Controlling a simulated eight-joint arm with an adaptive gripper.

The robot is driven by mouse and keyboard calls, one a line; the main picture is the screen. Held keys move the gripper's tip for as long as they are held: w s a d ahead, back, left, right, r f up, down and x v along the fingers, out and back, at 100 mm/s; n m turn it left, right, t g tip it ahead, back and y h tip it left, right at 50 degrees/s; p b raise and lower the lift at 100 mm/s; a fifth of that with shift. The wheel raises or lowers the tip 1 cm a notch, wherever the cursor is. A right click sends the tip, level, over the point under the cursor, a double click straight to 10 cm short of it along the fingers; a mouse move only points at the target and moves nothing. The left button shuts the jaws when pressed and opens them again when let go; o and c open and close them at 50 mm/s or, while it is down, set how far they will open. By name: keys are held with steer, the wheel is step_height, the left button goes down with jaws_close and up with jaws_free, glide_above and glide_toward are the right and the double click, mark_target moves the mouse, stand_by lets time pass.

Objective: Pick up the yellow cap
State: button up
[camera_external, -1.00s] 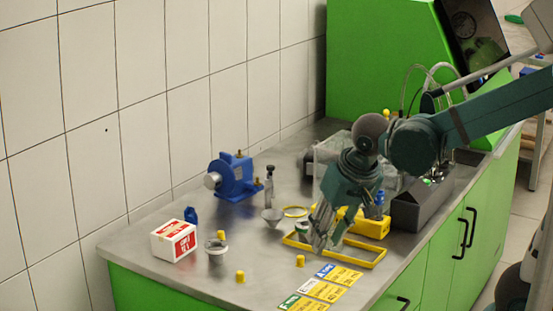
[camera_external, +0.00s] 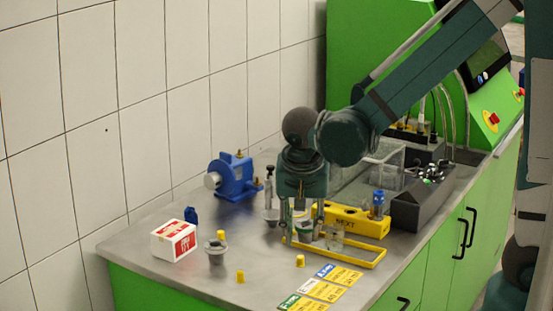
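Small yellow caps stand on the steel bench: one at the front (camera_external: 240,277), one near the yellow frame (camera_external: 300,260), and one behind the grey cup (camera_external: 221,235). My gripper (camera_external: 303,238) points down, its fingers spread apart, above the left part of the yellow frame (camera_external: 362,262). It is behind the cap near the frame, and I see no cap held in it. A green and white round part (camera_external: 305,230) shows between the fingers; whether they touch it I cannot tell.
A yellow block marked NEXT (camera_external: 345,221) stands right of my gripper. A grey cup (camera_external: 216,252), red and white box (camera_external: 173,241) and blue pump (camera_external: 233,177) stand left. Label cards (camera_external: 320,289) lie in front.

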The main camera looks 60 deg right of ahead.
mark_target(301, 256)
steer(key=shift+w+d+f+m+g+h+p, duration=0.1)
steer(key=shift+w+f+m+g+h+p, duration=0.2)
steer(key=shift+w+f+m+p, duration=0.4)
steer(key=shift+w+d+f+m+g+h+p, duration=0.15)
steer(key=shift+w+m+g+h+p, duration=0.25)
steer(key=shift+m+p, duration=0.5)
steer(key=shift+w+f, duration=0.1)
steer(key=shift+f, duration=0.05)
steer(key=shift+x, duration=1.15)
steer(key=shift+b+x, duration=0.35)
steer(key=shift+x, duration=2.25)
steer(key=c, duration=0.6)
